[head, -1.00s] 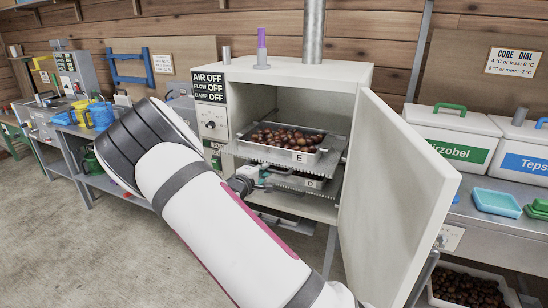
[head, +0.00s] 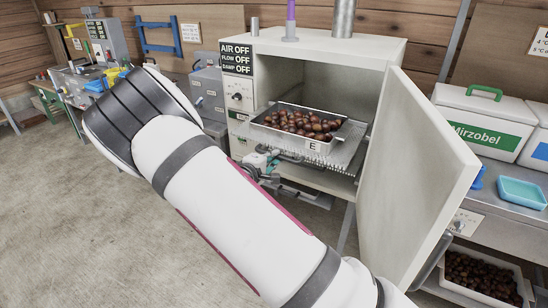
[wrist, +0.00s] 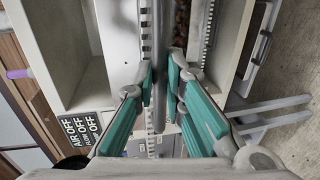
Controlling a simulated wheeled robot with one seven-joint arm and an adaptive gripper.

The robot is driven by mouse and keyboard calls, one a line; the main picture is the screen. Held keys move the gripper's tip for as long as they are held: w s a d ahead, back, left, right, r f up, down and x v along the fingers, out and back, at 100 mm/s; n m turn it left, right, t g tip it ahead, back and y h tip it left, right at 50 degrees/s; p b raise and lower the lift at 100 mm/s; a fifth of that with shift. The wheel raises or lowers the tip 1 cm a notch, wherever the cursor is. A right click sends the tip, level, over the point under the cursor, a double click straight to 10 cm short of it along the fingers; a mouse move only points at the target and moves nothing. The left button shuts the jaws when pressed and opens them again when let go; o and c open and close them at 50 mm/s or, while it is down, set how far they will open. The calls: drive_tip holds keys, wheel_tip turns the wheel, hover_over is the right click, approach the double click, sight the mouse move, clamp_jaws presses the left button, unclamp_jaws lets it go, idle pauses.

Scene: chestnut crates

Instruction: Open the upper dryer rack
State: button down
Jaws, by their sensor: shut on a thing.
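The upper dryer rack (head: 345,154), a perforated metal shelf, sticks out of the front of the white dryer cabinet (head: 318,48). A metal tray marked E (head: 313,147), filled with chestnuts, sits on it. My gripper (head: 262,164) is at the rack's front edge, partly hidden behind my arm. In the wrist view its teal fingers (wrist: 160,78) are shut on the rack's front bar (wrist: 158,45), one on each side. The dryer door (head: 425,180) stands wide open on the right. The lower rack is mostly hidden under the upper one.
A control panel (head: 237,92) with AIR, FLOW and DAMP signs is on the cabinet's left front. White lidded boxes (head: 483,120) and a blue tray (head: 522,192) stand on the right bench. A chestnut crate (head: 482,280) is below. The floor at left is clear.

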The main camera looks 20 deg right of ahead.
drive_tip(key=c, duration=1.6)
unclamp_jaws()
drive_tip(key=shift+c, duration=0.2)
drive_tip(key=v, duration=1.2)
drive_tip(key=shift+a+f, duration=0.1)
